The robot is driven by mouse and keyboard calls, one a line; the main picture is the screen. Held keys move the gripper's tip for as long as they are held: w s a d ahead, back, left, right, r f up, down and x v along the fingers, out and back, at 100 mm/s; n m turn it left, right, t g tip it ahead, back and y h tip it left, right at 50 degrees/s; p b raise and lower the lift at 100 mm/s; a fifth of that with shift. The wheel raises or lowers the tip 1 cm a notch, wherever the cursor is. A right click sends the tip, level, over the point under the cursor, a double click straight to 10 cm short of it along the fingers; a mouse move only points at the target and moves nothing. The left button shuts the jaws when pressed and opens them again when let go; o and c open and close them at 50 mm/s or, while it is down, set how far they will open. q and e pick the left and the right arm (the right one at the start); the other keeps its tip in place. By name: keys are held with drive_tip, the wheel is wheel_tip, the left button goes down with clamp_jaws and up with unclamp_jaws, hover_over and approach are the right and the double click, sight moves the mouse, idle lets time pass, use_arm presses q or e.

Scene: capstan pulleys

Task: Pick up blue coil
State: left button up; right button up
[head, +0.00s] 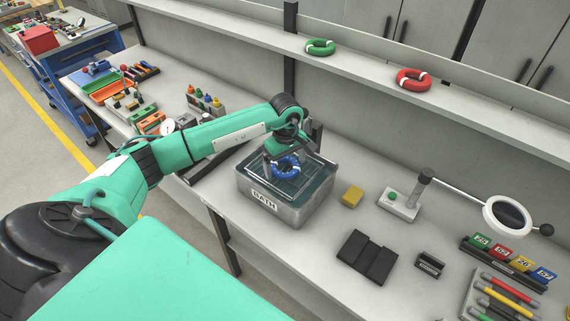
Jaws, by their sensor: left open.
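The blue coil (286,168) is a blue ring with white bands. It shows at the metal bath (270,211), a grey box labelled BATH with a wire rack inside, on the bench in the middle of the view. My left gripper (284,163) points down over the bath, with its open fingers at the coil. The fingers partly cover the coil, and I cannot tell whether they touch it. My right gripper is not in view.
A green coil (320,47) and a red coil (413,80) lie on the shelf above. Small bottles (205,101) and trays stand behind my left arm.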

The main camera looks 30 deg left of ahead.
use_arm(q)
drive_tip(key=shift+f, duration=0.15)
drive_tip(key=c, duration=1)
